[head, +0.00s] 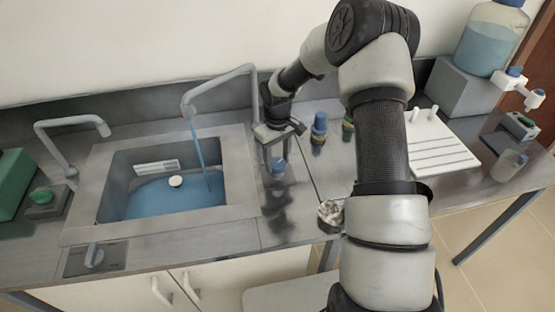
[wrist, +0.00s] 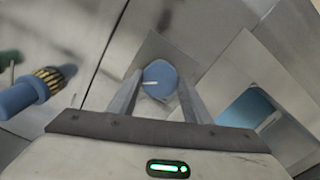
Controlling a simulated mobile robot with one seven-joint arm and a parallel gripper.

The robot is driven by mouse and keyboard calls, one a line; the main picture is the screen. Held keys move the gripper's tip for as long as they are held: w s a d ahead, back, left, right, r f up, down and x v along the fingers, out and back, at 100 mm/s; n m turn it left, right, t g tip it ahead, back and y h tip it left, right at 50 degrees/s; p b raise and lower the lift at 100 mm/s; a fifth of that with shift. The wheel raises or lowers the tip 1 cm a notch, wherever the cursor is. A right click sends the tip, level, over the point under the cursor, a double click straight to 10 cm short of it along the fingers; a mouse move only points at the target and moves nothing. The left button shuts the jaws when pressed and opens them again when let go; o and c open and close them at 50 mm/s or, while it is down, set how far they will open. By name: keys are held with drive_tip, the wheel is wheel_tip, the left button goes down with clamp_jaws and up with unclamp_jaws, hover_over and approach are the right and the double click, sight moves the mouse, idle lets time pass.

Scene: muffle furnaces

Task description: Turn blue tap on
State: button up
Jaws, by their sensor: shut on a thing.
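The blue tap knob (head: 278,166) stands on the steel counter just right of the sink. In the wrist view its round blue top with a white mark (wrist: 160,76) sits between the two fingers. My gripper (head: 271,154) points down over the knob and is shut on it; it also shows in the wrist view (wrist: 157,98). The grey spout (head: 222,82) arches over the sink's back right, and a blue stream of water (head: 199,155) runs from it. Part of the knob's base is hidden by the fingers.
The sink (head: 102,190) holds blue water. Another grey spout (head: 75,124) and a green knob (head: 41,195) are left of it; a grey knob (head: 94,256) is in front. A blue-capped fitting (head: 319,127) stands to the right of my gripper, before a white rack (head: 440,150).

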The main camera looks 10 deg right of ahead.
sight(277, 163)
drive_tip(key=o, duration=1.1)
drive_tip(key=shift+c, duration=0.2)
wheel_tip(277, 163, up, 18)
drive_tip(key=shift+f, duration=0.25)
